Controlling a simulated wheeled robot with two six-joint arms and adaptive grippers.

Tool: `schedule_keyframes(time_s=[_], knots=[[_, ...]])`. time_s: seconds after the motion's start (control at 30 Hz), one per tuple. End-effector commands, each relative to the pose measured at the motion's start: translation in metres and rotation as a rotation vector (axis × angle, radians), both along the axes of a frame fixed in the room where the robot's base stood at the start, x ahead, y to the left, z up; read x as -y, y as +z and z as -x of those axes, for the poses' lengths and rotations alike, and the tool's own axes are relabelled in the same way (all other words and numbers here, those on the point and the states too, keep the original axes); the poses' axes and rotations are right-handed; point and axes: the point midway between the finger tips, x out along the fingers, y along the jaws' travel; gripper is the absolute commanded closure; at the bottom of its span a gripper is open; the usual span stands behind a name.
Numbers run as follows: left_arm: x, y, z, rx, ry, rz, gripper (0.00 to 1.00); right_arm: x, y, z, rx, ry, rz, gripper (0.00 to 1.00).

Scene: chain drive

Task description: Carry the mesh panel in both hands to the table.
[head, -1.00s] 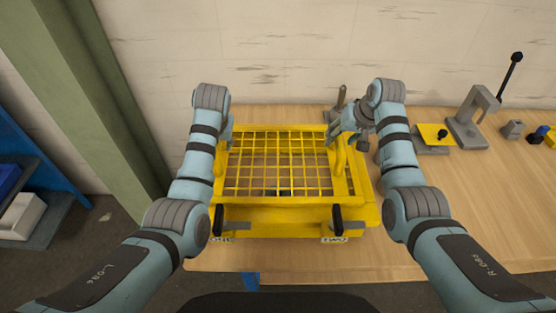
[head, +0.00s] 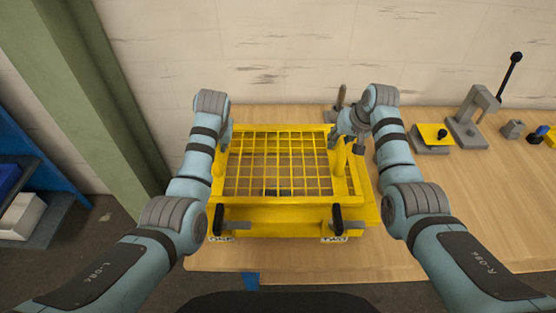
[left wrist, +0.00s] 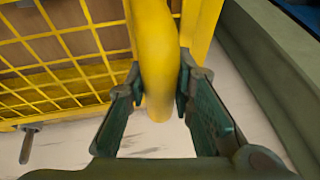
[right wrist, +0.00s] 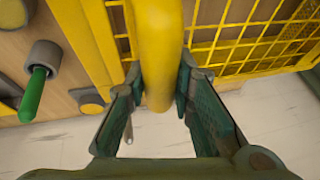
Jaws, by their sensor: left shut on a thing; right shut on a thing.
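The mesh panel is a yellow frame with a yellow wire grid (head: 275,200), in the middle of the head view. It lies over or on a yellow base at the near side of the wooden table; I cannot tell whether they touch. My left gripper (left wrist: 158,85) is shut around the panel's thick yellow left handle (left wrist: 155,45). My right gripper (right wrist: 158,85) is shut around the matching right handle (right wrist: 158,45). In the head view the arms reach the panel's two sides, and the left fingertips are largely hidden.
The table (head: 450,215) is clear at front right. A grey stand (head: 468,125), a yellow-topped block (head: 432,135) and small parts stand at back right. Black-handled pieces (head: 337,218) stick up at the yellow base's front. A green post (head: 110,90) stands left.

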Motion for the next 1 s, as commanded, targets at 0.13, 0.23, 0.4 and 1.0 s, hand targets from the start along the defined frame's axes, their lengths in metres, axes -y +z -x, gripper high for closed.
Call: schedule_keyframes(time_s=[0.13, 0.23, 0.4, 1.0], knots=[[0.000, 0.000, 0.000, 0.000, -0.001, 0.000, 1.00, 0.000, 0.000, 0.000, 0.000, -0.001, 0.000, 1.00], [0.000, 0.002, -0.001, 0.004, -0.002, 0.000, 1.00, 0.000, 0.002, -0.001, 0.004, -0.002, 0.000, 1.00], [0.000, 0.011, -0.001, 0.003, -0.001, 0.000, 1.00, 0.000, 0.011, -0.001, 0.004, -0.002, 0.000, 1.00], [0.000, 0.051, -0.001, 0.002, -0.001, 0.000, 1.00, 0.000, 0.051, -0.001, 0.004, -0.002, 0.000, 1.00]])
